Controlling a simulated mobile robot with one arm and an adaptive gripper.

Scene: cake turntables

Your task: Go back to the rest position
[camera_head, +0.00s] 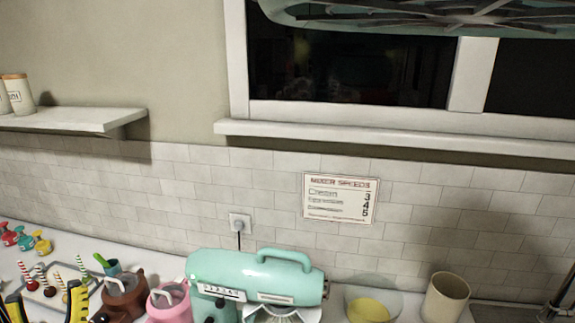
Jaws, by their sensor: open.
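My gripper (44,295) shows at the bottom left edge. Its two yellow and black fingers stand apart, with the left one cut by the frame. It is open, and I see nothing held between the fingers. The fingers overlap the view of a tray of cake pops (32,290); I cannot tell how far above the counter they are. Most of the gripper and its arm are out of view.
A brown jug (123,302), a pink jug (168,304) and a mint mixer (255,278) stand right of my gripper. Farther right are a glass bowl of yellow mixture (368,308) and a beige canister (446,298). A shelf (75,118) juts out at upper left.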

